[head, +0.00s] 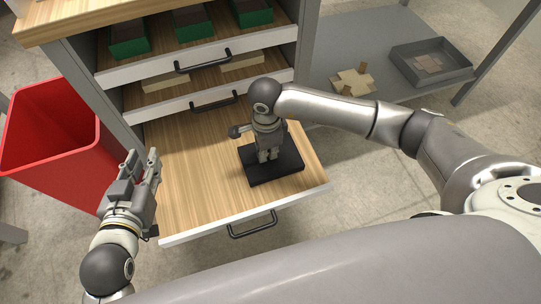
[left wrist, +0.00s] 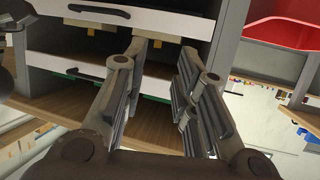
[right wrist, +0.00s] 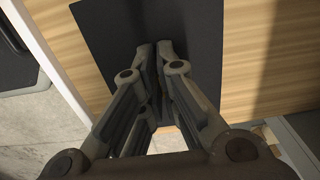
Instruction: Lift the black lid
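The black lid (head: 283,172) is a flat dark plate over the wooden bottom of the open drawer. It fills the upper middle of the right wrist view (right wrist: 110,30). My right gripper (head: 267,158) points down at the middle of the lid. In the right wrist view its fingertips (right wrist: 158,46) are close together at the lid and look shut on a part of it, which the fingers hide. I cannot tell whether the lid is clear of the drawer bottom. My left gripper (head: 142,158) is open and empty, left of the drawer; its fingers are spread in the left wrist view (left wrist: 166,50).
The open drawer (head: 200,180) has a white front with a black handle (head: 253,226). Upper drawers hold green bins (head: 130,40) and wooden blocks (head: 165,82). A red bin (head: 50,130) stands at left. A grey shelf at right bears a grey tray (head: 445,75) and cardboard pieces (head: 352,82).

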